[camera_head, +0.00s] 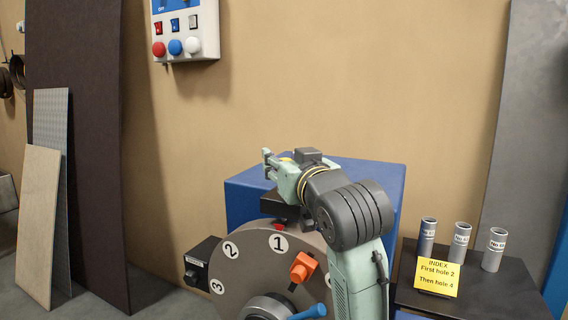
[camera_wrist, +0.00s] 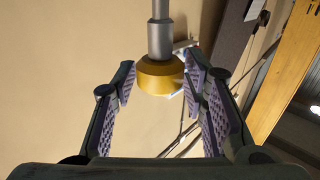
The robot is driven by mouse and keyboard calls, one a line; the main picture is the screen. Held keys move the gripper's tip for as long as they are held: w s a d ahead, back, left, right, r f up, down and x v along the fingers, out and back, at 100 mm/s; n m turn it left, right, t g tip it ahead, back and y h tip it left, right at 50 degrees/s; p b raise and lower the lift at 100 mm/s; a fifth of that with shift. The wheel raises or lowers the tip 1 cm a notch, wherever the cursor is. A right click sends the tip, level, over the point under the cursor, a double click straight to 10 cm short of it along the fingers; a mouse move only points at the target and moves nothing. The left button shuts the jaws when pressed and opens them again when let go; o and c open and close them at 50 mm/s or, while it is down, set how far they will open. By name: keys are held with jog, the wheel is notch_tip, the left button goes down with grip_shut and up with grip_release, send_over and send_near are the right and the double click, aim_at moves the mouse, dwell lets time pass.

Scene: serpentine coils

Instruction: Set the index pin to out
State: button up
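In the wrist view, a yellow knob (camera_wrist: 160,76) on a stepped grey shaft (camera_wrist: 160,35), apparently the index pin, shows between the fingertips of my gripper (camera_wrist: 161,82). The fingers are open, with a gap on each side of the knob. In the head view, my gripper (camera_head: 268,164) is above the numbered grey disc (camera_head: 240,258). A small yellow patch (camera_head: 286,160) shows by the gripper; the rest of the pin is hidden there. A black block (camera_head: 281,204) sits below, at the disc's top edge. How far the pin is pulled out I cannot tell.
An orange handle (camera_head: 303,267) and a blue handle (camera_head: 309,312) stand out from the disc. A blue housing (camera_head: 370,173) is behind. At right, a dark stand (camera_head: 500,292) holds a yellow index note (camera_head: 437,278) and three grey tubes (camera_head: 460,242). A switch box (camera_head: 186,30) hangs on the wall.

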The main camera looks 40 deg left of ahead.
jog(key=shift+o, duration=0.9)
jog(key=shift+f, duration=0.1)
jog(key=v, duration=1.2)
